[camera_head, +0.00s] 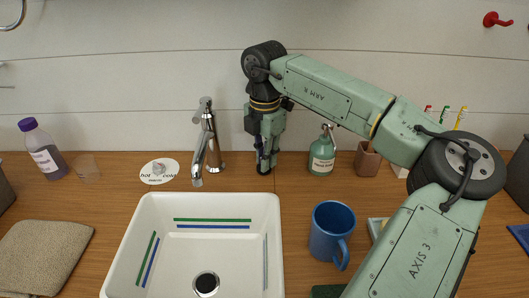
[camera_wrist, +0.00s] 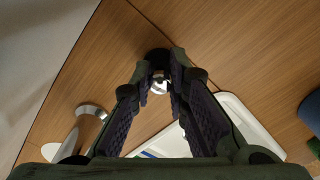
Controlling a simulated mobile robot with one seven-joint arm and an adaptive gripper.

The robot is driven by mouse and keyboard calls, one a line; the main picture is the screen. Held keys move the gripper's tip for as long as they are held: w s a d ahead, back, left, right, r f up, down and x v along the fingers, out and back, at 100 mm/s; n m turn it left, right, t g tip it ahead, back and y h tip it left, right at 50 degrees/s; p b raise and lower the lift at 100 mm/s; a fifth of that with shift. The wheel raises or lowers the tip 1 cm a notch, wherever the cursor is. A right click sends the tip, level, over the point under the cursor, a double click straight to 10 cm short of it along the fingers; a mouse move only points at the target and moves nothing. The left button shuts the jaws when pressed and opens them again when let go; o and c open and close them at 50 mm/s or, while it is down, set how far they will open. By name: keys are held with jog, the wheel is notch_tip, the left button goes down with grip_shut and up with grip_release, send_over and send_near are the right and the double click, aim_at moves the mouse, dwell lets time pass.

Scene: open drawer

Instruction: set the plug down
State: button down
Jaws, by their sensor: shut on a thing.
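My gripper (camera_head: 265,156) points down behind the sink's back right corner, low over the wooden counter. In the wrist view its fingertips (camera_wrist: 160,80) are closed on the plug (camera_wrist: 158,86), a small round thing with a shiny metal part and a dark part. In the head view the plug is mostly hidden at the fingertips. I cannot tell whether it touches the counter.
The white sink (camera_head: 277,235) with its drain (camera_head: 207,283) lies in front. The faucet (camera_head: 207,145) stands left of my gripper, the green soap bottle (camera_head: 321,155) to its right. A blue mug (camera_head: 330,225) stands right of the sink. Bare counter surrounds my gripper.

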jog(key=shift+f, duration=0.15)
jog(key=c, duration=1.6)
grip_release()
jog(key=shift+o, duration=0.2)
jog(key=shift+r, duration=0.35)
notch_tip(320, 180, up, 12)
jog(key=b, duration=0.1)
jog(key=shift+f+b, duration=0.15)
jog(key=shift+b, duration=0.25)
